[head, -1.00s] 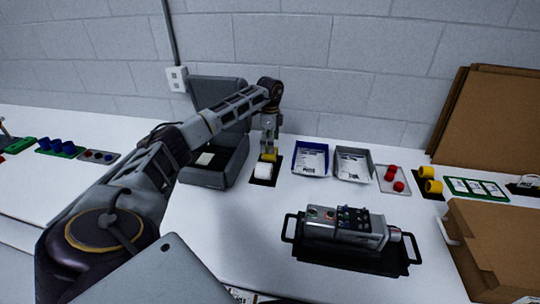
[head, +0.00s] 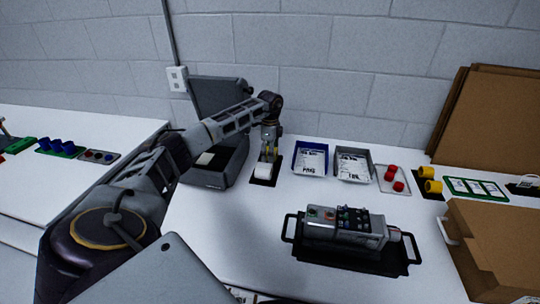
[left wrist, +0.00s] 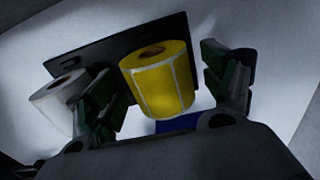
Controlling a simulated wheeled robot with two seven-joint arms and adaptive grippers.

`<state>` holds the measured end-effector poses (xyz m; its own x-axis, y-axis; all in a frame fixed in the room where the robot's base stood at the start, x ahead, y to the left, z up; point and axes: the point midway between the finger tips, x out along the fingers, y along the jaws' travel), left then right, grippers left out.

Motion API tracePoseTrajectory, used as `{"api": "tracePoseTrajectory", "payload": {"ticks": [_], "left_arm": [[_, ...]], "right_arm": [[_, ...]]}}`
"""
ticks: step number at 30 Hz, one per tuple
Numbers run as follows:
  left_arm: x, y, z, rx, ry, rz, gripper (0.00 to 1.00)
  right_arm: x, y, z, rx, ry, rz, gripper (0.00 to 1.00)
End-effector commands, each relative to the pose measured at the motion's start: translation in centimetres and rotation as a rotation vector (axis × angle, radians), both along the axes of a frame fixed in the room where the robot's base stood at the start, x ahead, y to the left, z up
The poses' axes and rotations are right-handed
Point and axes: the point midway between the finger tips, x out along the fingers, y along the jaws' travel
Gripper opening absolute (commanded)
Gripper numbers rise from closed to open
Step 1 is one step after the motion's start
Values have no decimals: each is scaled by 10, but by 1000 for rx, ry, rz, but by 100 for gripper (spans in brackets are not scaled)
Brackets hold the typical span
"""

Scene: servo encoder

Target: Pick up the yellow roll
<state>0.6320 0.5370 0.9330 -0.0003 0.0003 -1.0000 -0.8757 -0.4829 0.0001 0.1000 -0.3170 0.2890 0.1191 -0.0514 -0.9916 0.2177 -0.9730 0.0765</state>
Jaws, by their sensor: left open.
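The yellow roll (left wrist: 158,82) stands on a black mat (left wrist: 118,50), beside a white roll (left wrist: 60,98). In the head view only slivers of yellow show behind my left gripper (head: 269,155), and the white roll (head: 263,170) stands in front on the black mat (head: 263,182). In the left wrist view my left gripper (left wrist: 160,75) is open, with one finger on each side of the yellow roll. A gap shows at both fingers. My right gripper is not in view.
An open grey case (head: 232,165) stands close left of the mat. A blue tray (head: 310,174) and a grey tray (head: 352,178) with papers lie to the right. A black carrier with a grey device (head: 345,226) sits in front.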

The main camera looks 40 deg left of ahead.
Motion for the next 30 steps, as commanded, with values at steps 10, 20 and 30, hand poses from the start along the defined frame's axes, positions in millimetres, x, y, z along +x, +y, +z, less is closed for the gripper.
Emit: {"api": "tracePoseTrajectory", "payload": {"ticks": [10, 20, 30], "left_arm": [[0, 0, 0, 0, 0, 0, 50], [0, 0, 0, -1, 0, 0, 30], [-1, -4, 9, 0, -1, -2, 30]], "right_arm": [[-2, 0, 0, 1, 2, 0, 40], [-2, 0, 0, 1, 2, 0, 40], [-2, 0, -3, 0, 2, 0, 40]]}}
